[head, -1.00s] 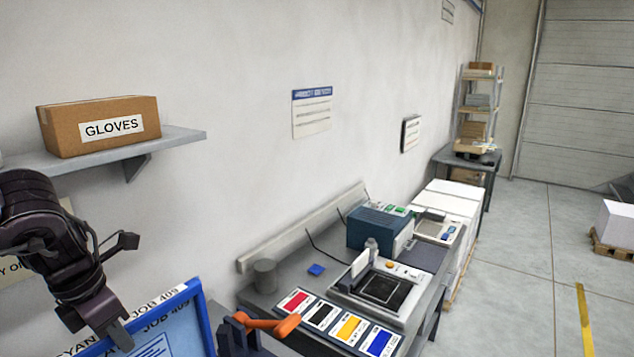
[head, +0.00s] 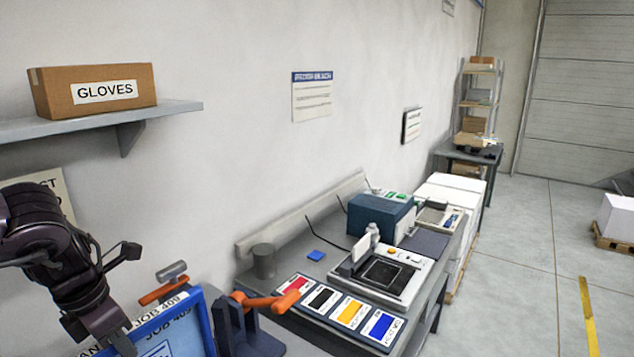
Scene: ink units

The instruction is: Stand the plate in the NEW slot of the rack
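The plate (head: 178,335) is a blue panel with a brighter blue frame, cut off by the bottom edge at lower left in the head view. It reads JOB 409, and a white strip with lettering runs along its top edge. My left gripper (head: 122,344) comes down onto that top edge, with a dark finger in front of it. It appears shut on the plate; the far finger is hidden. The plate's lower part is out of view. I cannot make out the rack or a slot marked NEW. My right gripper is not in view.
A dark blue bracket with an orange lever (head: 262,303) stands just right of the plate; another orange lever (head: 163,291) shows behind it. A bench (head: 288,262) holds color cards (head: 337,311) and devices. A shelf (head: 165,111) with a GLOVES box (head: 95,91) is above.

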